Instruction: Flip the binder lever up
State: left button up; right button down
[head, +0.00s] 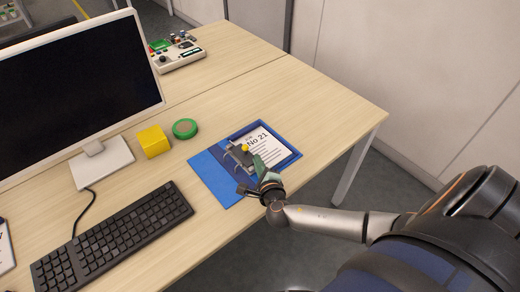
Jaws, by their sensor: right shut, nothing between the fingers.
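A blue open binder (208,170) lies on the wooden desk right of the keyboard. A white sheet marked "No 21" (272,143) lies in its right part. The binder's metal ring mechanism (238,155) runs along the middle, with a yellow knob (245,148) that looks like the lever's end. My right gripper (256,164) is over the binder, close to the mechanism and knob. Its fingers are shut with nothing between them. Whether it touches the lever I cannot tell; the gripper and wrist hide the lower part of the mechanism. My left gripper is not in view.
A monitor (70,80), black keyboard (112,238), yellow block (153,141) and green tape roll (185,128) stand left of the binder. A control box (180,57) is at the back. The desk is clear behind the binder, up to its right edge.

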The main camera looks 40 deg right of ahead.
aim_at(254, 153)
jog(key=b+x, duration=0.1)
jog(key=x, duration=0.4)
jog(key=shift+w, duration=0.2)
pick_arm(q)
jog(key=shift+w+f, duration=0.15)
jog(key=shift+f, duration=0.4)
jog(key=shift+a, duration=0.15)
pick_arm(e)
jog(key=shift+d, duration=0.1)
